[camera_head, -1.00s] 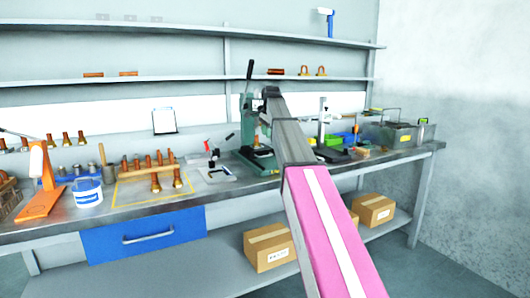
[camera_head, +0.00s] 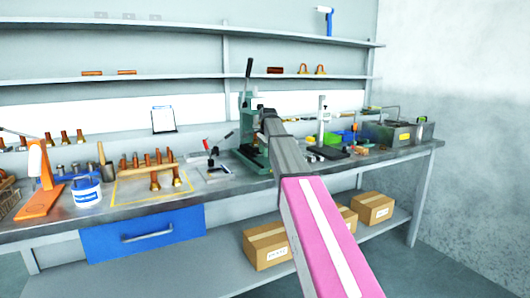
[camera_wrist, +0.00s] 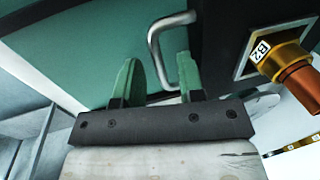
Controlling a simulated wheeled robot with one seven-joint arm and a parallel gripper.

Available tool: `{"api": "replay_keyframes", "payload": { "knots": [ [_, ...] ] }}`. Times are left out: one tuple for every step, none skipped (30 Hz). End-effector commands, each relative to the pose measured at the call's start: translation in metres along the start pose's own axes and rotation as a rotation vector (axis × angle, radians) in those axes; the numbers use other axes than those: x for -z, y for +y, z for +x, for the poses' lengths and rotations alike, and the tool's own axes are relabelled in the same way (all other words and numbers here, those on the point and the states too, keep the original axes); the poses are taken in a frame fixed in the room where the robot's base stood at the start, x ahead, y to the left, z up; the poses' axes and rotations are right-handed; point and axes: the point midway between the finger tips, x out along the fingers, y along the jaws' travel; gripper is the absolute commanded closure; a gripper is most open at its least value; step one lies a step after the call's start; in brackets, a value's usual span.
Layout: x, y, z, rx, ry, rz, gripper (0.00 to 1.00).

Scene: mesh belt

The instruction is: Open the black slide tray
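In the wrist view, the black slide tray (camera_wrist: 220,45) is the dark block at upper right, beside a green surface. A bent silver handle (camera_wrist: 154,45) stands out from its left side. My gripper (camera_wrist: 158,82) is open, with two green fingers apart. The handle's bar reaches between the fingertips, closer to the right finger; I cannot tell whether they touch. A copper part marked B2 (camera_wrist: 285,60) sits in a square plate on the tray. In the head view, my arm hides my gripper, and I cannot make out the tray.
A green press (camera_head: 248,135) with a tall lever stands on the bench behind my arm. A copper part rack (camera_head: 148,165) and a white tub (camera_head: 86,192) stand to the left.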

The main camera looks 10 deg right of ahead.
Motion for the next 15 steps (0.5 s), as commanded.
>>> {"api": "replay_keyframes", "payload": {
  "knots": [
    [0.0, 0.0, 0.0, 0.0, 0.0, 0.0, 0.64],
    [0.0, 0.0, 0.0, 0.0, 0.0, 0.0, 0.71],
    [0.0, 0.0, 0.0, 0.0, 0.0, 0.0, 0.84],
    [0.0, 0.0, 0.0, 0.0, 0.0, 0.0, 0.93],
    [0.0, 0.0, 0.0, 0.0, 0.0, 0.0, 1.0],
    [0.0, 0.0, 0.0, 0.0, 0.0, 0.0, 1.0],
    [0.0, 0.0, 0.0, 0.0, 0.0, 0.0, 1.0],
    [0.0, 0.0, 0.0, 0.0, 0.0, 0.0, 1.0],
    [0.0, 0.0, 0.0, 0.0, 0.0, 0.0, 1.0],
    [0.0, 0.0, 0.0, 0.0, 0.0, 0.0, 1.0],
    [0.0, 0.001, -0.001, 0.0, 0.0, 0.0, 1.0],
    [0.0, 0.004, -0.001, 0.0, 0.0, 0.0, 1.0],
    [0.0, 0.006, -0.001, 0.0, 0.0, 0.0, 1.0],
    [0.0, 0.009, -0.002, 0.0, 0.0, 0.0, 1.0],
    [0.0, 0.015, -0.003, 0.0, 0.0, 0.001, 1.0]
  ]
}}
